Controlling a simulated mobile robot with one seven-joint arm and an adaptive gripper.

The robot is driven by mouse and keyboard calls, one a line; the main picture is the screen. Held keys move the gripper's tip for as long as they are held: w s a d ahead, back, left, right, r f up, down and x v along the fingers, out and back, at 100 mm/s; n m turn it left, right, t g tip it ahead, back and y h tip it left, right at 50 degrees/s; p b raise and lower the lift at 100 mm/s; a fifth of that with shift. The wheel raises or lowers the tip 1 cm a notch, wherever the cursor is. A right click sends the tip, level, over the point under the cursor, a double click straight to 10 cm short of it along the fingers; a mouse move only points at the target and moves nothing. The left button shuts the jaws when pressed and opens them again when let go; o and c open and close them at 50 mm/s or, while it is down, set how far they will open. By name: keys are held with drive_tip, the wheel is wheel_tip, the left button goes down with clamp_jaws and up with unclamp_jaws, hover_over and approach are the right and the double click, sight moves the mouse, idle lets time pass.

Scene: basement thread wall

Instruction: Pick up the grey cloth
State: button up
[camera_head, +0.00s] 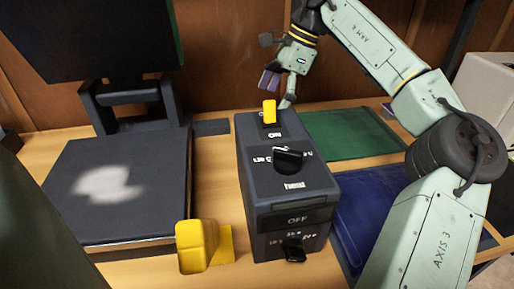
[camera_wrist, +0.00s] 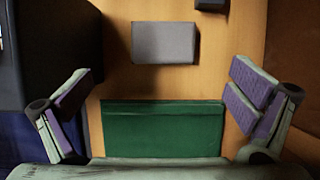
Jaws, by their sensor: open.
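The grey cloth (camera_wrist: 163,43) shows in the wrist view as a flat grey rectangle on the wooden tabletop, in the upper middle. In the head view I cannot make it out; the dark control box seems to hide it. My gripper (camera_head: 279,90) is above the table behind the control box in the head view. Its two purple-padded fingers are spread wide at the left and right of the wrist view, with nothing between them. The cloth lies apart from both fingers, toward the top of that view.
The dark control box (camera_head: 285,185), with a yellow switch (camera_head: 269,111) on top, stands close to my gripper. A green mat (camera_head: 350,136) lies right of it, with a blue mat (camera_head: 367,215) nearer.

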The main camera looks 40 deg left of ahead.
drive_tip(key=p+x, duration=0.1)
drive_tip(key=x, duration=0.9)
drive_tip(key=shift+a+f, duration=0.2)
drive_tip(key=shift+a, duration=0.05)
drive_tip(key=c, duration=1)
